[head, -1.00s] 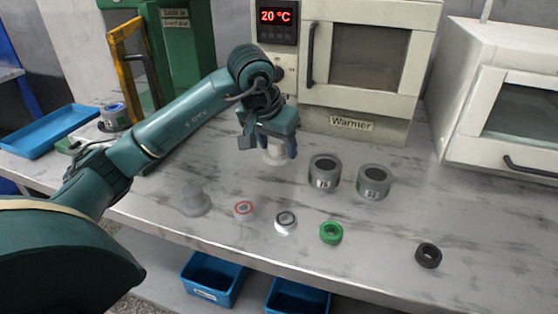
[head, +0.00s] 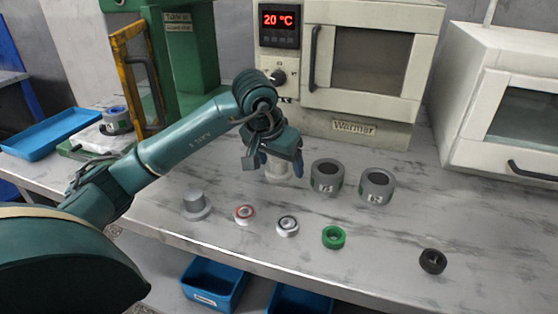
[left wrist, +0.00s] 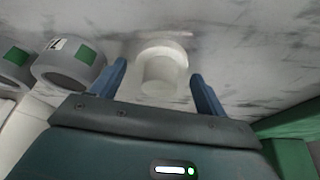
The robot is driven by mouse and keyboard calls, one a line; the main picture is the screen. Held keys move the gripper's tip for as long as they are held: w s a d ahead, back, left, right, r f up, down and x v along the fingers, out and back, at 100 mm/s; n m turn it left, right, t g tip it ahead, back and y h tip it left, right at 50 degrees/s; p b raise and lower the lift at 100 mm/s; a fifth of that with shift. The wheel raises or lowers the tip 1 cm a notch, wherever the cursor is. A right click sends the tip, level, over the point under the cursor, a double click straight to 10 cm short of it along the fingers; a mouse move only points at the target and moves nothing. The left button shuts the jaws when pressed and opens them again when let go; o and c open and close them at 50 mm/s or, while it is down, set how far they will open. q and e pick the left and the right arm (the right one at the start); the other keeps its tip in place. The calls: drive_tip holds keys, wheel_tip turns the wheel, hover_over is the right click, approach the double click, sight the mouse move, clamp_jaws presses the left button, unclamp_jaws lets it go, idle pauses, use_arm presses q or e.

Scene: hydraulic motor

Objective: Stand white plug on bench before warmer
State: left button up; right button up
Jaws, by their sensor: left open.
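The white plug (left wrist: 160,70) stands on the bench (head: 385,230) in front of the warmer (head: 362,75). It is a short cylinder on a wider round flange. In the head view the plug (head: 279,170) is partly hidden by my left gripper (head: 279,165). In the left wrist view my left gripper (left wrist: 160,85) is open, with one blue finger on each side of the plug and a visible gap at both sides. My right gripper is not in view.
Two grey cylinders (head: 326,176) (head: 376,186) stand right of the plug. Nearer the front edge are a grey flanged plug (head: 195,205), a red-marked ring (head: 244,214), a silver ring (head: 287,226), a green ring (head: 333,237) and a black ring (head: 432,261).

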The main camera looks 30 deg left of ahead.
use_arm(q)
drive_tip(key=shift+r, duration=0.25)
drive_tip(key=p+v, duration=0.2)
drive_tip(key=v, duration=0.9)
drive_tip(key=shift+s+r, duration=0.25)
drive_tip(key=shift+r, duration=0.1)
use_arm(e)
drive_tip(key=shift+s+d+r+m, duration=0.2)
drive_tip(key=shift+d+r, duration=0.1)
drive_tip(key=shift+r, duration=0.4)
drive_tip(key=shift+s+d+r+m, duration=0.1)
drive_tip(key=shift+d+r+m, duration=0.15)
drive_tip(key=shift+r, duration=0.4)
